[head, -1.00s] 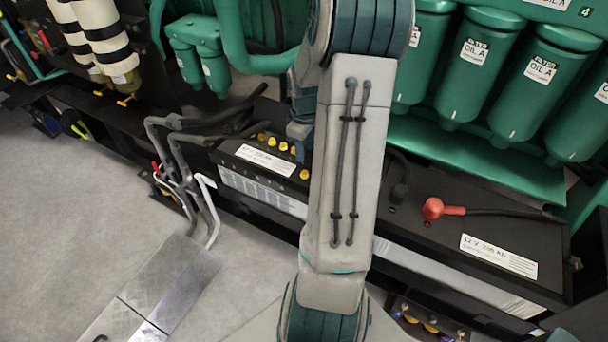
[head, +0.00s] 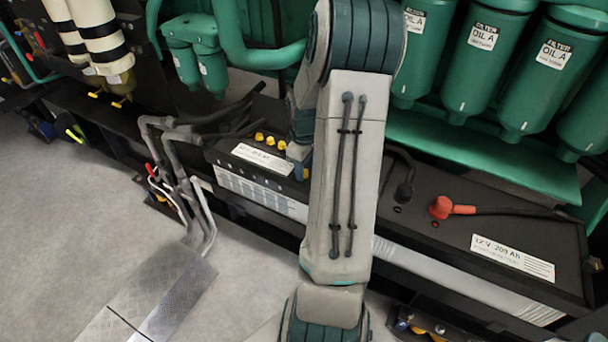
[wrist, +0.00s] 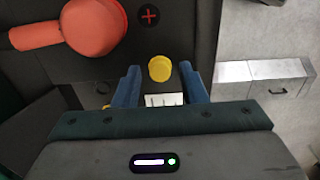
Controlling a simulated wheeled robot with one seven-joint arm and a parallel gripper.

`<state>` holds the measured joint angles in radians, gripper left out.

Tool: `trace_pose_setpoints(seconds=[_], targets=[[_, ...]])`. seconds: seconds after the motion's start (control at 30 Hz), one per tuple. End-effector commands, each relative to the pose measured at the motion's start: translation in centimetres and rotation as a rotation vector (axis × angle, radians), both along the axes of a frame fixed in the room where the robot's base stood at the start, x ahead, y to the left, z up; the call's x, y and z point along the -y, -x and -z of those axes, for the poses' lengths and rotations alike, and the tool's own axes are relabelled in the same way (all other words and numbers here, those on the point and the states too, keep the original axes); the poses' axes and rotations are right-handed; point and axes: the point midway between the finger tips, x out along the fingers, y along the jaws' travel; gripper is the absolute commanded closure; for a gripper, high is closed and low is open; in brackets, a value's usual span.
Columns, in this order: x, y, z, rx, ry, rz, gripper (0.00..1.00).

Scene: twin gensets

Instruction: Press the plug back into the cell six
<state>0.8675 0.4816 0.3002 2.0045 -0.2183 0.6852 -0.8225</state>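A yellow plug (wrist: 160,68) shows in the wrist view between the fingertips of my gripper (wrist: 161,76), with a gap on each side. The two blue fingers are apart and hold nothing. In the head view my gripper (head: 303,165) is low over the right part of the left black battery (head: 222,160), largely hidden by my arm. A sliver of a yellow plug (head: 306,174) shows beside a finger. More yellow plugs (head: 270,140) stand in a row along the battery's back. Whether the plug at my fingers is seated, and cell six itself, I cannot tell.
A red terminal cover (wrist: 92,28) lies left of the fingers in the wrist view. Grey cables (head: 172,145) rise at the battery's left end. A second battery (head: 470,220) with a red cover (head: 440,207) lies right. Green oil filters (head: 490,45) hang behind.

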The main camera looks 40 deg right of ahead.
Motion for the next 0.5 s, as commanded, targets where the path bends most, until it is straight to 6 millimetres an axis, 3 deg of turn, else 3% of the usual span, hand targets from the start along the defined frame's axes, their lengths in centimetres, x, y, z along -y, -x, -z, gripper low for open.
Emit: trace_pose_setpoints(seconds=[0.07, 0.17, 0.2, 0.5], targets=[[0.00, 0.01, -0.02, 0.000, 0.000, 0.000, 0.62], [0.01, 0.02, -0.03, 0.000, 0.000, 0.000, 0.90], [0.01, 0.02, -0.03, 0.000, 0.000, 0.000, 0.94], [0.02, 0.01, -0.55, 0.000, 0.000, 0.001, 0.95]])
